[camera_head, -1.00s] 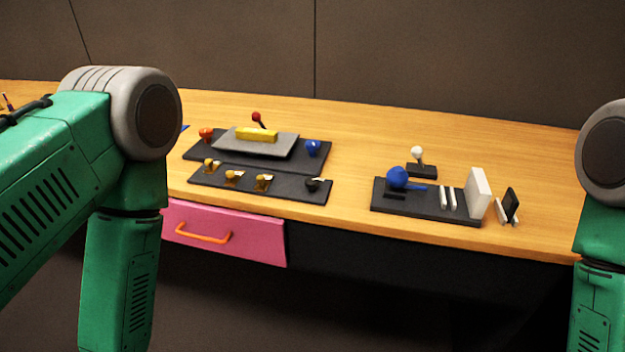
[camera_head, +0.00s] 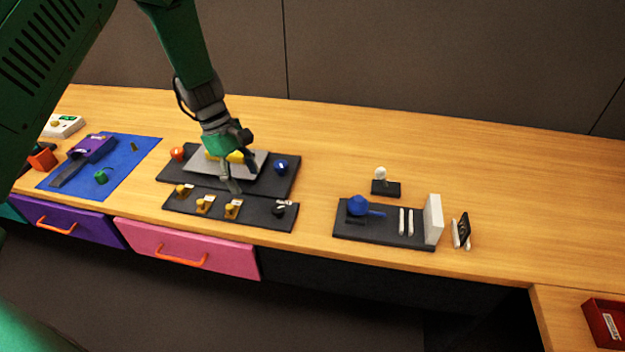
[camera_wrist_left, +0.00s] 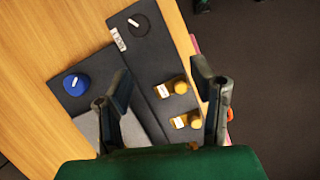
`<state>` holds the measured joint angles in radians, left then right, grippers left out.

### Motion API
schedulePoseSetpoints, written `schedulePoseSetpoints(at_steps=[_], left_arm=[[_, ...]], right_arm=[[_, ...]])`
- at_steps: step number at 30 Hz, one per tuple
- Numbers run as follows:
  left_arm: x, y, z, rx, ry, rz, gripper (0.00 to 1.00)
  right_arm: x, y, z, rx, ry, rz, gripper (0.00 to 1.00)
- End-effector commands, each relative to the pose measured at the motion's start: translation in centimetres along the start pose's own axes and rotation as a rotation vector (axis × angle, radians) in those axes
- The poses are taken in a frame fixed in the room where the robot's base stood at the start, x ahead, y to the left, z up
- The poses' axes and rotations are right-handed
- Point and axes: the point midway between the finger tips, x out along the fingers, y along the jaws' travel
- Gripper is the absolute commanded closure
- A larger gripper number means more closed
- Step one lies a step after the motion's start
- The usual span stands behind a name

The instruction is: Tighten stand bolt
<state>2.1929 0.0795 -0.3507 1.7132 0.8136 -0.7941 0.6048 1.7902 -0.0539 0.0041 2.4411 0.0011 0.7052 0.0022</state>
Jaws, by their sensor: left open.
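My left gripper (camera_head: 236,172) is above the two dark panels left of centre, fingers pointing down, open and empty. The rear panel (camera_head: 173,176) carries a grey plate (camera_head: 200,162) with a yellow piece, an orange knob (camera_head: 178,153) and a blue knob (camera_head: 281,166). The front panel (camera_head: 255,218) carries several brass pieces with yellow knobs (camera_head: 203,205) and a black knob (camera_head: 278,211). In the left wrist view, my open fingers (camera_wrist_left: 160,78) straddle the panels, with the blue knob (camera_wrist_left: 76,84) to the left. I cannot tell which part is the stand bolt.
A blue mat (camera_head: 118,173) is at left. The wood between the panels is clear.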

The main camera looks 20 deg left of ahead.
Motion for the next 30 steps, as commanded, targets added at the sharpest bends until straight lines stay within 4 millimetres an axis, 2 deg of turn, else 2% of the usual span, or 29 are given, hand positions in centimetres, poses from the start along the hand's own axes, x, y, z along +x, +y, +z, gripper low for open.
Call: schedulePoseSetpoints(at_steps=[1, 3, 7, 11, 21, 25, 30], left_arm=[[-1.6, 0.8, 0.5, -0.023, -0.029, 0.016, 0.49], [-2.6, 1.4, 0.9, -0.044, -0.057, 0.028, 0.49], [-2.2, 1.7, 1.2, -0.056, -0.074, 0.031, 0.49], [-0.1, 1.7, 1.4, -0.054, -0.071, 0.027, 0.49], [7.1, 1.9, 2.1, -0.051, -0.068, 0.026, 0.49], [9.1, 2.0, 2.0, -0.051, -0.068, 0.028, 0.49], [10.6, 2.1, 2.1, -0.050, -0.069, 0.030, 0.49]], right_arm=[[-0.6, 0.0, 0.0, -0.001, 0.000, 0.000, 0.60], [-0.8, 0.0, 0.0, -0.001, -0.001, -0.001, 0.60], [-0.7, -0.1, 0.0, -0.001, -0.001, -0.001, 0.60], [-0.6, -0.1, 0.0, -0.001, -0.001, -0.001, 0.60], [-0.8, 0.0, 0.0, -0.001, -0.001, -0.001, 0.60], [-0.8, 0.0, 0.0, -0.001, -0.001, -0.001, 0.60], [-0.9, 0.0, 0.0, -0.001, -0.001, -0.001, 0.60]])
